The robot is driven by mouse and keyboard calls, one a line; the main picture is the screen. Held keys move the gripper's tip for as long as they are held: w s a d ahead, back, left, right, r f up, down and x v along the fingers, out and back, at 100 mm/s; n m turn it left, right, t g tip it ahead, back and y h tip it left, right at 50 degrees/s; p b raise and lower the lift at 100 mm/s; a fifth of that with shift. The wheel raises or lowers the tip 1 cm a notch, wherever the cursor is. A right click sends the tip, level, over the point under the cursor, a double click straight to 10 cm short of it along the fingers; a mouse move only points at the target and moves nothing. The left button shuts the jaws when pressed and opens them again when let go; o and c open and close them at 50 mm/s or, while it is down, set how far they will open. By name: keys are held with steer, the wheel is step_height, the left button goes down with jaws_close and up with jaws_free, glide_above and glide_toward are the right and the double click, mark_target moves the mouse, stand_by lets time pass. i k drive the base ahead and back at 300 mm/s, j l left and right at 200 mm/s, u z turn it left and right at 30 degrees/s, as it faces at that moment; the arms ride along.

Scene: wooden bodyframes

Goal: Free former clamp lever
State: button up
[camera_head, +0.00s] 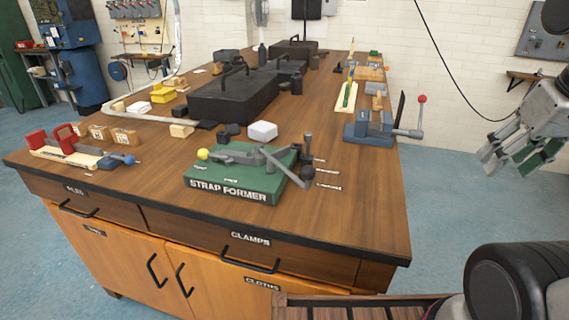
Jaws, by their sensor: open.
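The strap former (236,196) is a green block with white lettering near the front edge of the wooden bench. A grey metal lever (238,158) lies across its top and ends in a yellow ball knob (203,154) at the left. A pivoted grey arm (283,166) crosses the block's right side, beside an upright grey post (307,146). I cannot tell which lever is the clamp lever. My gripper (522,155) hangs at the right, beyond the bench's right edge, open and empty. It is well apart from the strap former.
A blue vise (370,130) with a red-knobbed handle (422,98) stands at the bench's right edge, between my gripper and the former. A red-jawed fixture (70,147) stands at the left. The bench top (362,205) right of the former is clear.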

mark_target(204, 154)
steer(key=j, duration=0.45)
steer(key=i+j+u, duration=0.15)
steer(key=j, duration=0.7)
steer(key=i+j+u, duration=0.1)
steer(key=j, duration=0.35)
